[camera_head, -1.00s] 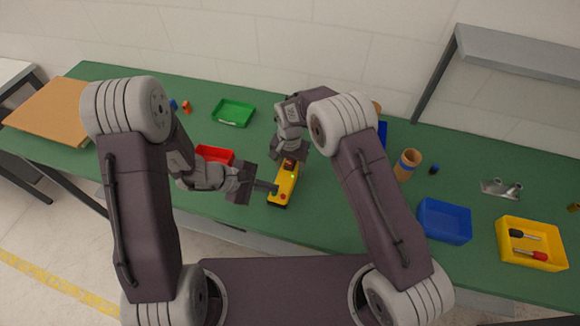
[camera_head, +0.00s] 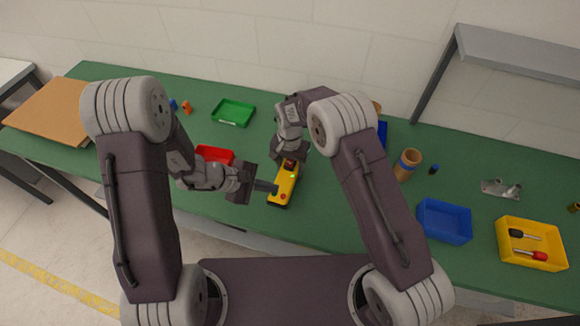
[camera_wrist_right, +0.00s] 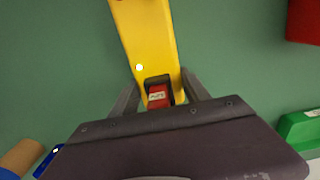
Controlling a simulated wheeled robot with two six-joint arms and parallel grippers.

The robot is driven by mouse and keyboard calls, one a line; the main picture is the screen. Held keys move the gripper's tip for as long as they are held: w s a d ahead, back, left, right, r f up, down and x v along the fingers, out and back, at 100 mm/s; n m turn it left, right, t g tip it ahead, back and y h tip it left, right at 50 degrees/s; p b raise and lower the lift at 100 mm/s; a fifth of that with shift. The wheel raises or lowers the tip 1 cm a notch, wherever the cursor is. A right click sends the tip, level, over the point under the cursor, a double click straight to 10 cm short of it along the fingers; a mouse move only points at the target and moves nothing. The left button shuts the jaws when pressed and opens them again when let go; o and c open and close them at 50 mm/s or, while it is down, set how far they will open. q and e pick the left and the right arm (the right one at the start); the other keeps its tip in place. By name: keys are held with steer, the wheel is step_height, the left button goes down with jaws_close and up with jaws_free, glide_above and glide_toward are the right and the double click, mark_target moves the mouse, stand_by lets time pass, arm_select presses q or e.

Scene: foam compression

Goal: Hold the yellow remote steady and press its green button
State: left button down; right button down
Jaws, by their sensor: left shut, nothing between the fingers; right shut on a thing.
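The yellow remote (camera_head: 286,184) lies on the green table, its long side running toward me. A red spot (camera_head: 283,197) shows near its near end and a small green spot (camera_head: 292,176) farther up; I cannot tell whether the green spot is a button or a lamp. My right gripper (camera_head: 290,160) is shut on the remote's far end; in the right wrist view its fingers (camera_wrist_right: 160,95) flank the remote (camera_wrist_right: 147,35) beside a red labelled part (camera_wrist_right: 157,96). My left gripper (camera_head: 275,187) is shut and empty, its tips at the remote's left edge; contact is unclear.
A red bin (camera_head: 215,153) stands behind my left gripper, and a green tray (camera_head: 232,113) farther back. A brown cylinder (camera_head: 407,165), a blue bin (camera_head: 444,221) and a yellow bin (camera_head: 532,243) holding screwdrivers stand to the right. Table in front of the remote is clear.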

stand_by(0.3)
arm_select(q)
steer(key=shift+f, duration=0.45)
